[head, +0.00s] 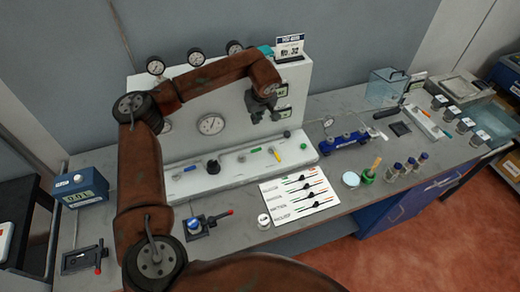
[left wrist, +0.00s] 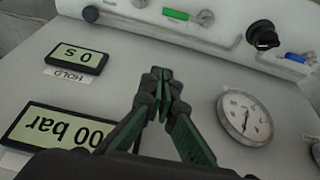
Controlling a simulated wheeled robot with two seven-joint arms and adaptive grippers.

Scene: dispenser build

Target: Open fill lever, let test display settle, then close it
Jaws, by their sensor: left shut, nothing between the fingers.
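My left gripper (head: 265,112) is in front of the white upright panel (head: 235,105), at its right part. In the left wrist view its fingers (left wrist: 163,80) are shut and empty, apart from any lever. That view shows a display reading "00 bar" (left wrist: 60,130), a smaller one reading "0 s" (left wrist: 77,58) marked HOLD, and a round gauge (left wrist: 246,117). Along the panel's base are a green handle (left wrist: 175,14), a black knob (left wrist: 263,35) and a blue lever (left wrist: 300,58). The head view also shows a yellow lever (head: 275,153). I cannot read which lever is the fill lever.
Several small gauges (head: 195,57) line the panel's top. A blue box with a display (head: 80,190) stands at the left. A white slider board (head: 300,195), a blue manifold (head: 348,140) and small bottles (head: 410,165) are on the bench right of my arm.

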